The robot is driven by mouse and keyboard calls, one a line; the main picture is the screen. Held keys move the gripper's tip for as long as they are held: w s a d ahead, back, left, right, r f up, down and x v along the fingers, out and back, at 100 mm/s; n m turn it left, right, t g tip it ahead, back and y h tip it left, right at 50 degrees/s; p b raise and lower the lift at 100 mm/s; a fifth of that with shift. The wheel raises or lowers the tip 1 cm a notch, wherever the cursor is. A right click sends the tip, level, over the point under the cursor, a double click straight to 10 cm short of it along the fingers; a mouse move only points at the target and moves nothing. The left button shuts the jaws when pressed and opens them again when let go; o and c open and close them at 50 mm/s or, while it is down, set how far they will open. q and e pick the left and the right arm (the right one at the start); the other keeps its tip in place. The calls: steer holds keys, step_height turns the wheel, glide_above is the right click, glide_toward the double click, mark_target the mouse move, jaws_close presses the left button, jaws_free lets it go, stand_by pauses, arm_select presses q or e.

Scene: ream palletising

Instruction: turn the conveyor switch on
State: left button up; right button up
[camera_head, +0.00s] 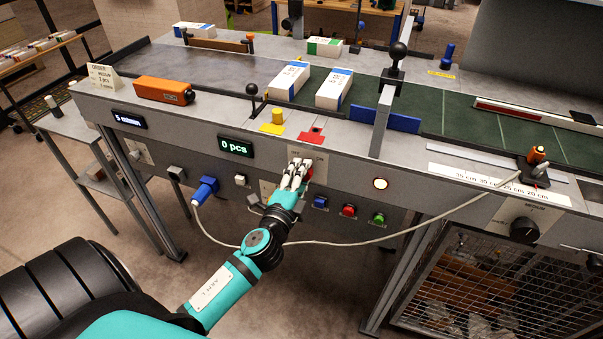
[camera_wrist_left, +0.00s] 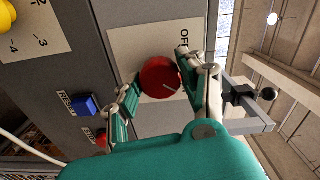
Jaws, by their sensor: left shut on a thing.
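The conveyor switch is a round red knob (camera_wrist_left: 160,77) on a pale plate (camera_wrist_left: 118,48) marked OFF, in the left wrist view. A thin light line shows on the knob's face. In the head view its plate (camera_head: 318,158) is on the front panel of the conveyor, and the knob is mostly hidden behind my fingers. My left gripper (camera_head: 295,175) is at the panel there. In the left wrist view its two fingers (camera_wrist_left: 160,88) are on either side of the knob, shut on it. My right gripper is in neither view.
Blue (camera_head: 320,202), red (camera_head: 348,210) and green (camera_head: 378,218) buttons sit right of my gripper. A blue plug (camera_head: 205,190) with a white cable hangs at the left. White reams (camera_head: 334,89) lie on the belt above. A display (camera_head: 235,147) reads 0 pcs.

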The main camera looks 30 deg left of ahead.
arm_select(q)
steer(key=shift+m, duration=0.9)
steer(key=o, duration=1.2)
steer(key=shift+s, duration=0.1)
steer(key=v, duration=1.1)
steer(key=shift+s+d, duration=0.1)
steer(key=shift+s, duration=0.25)
steer(key=shift+f, duration=0.15)
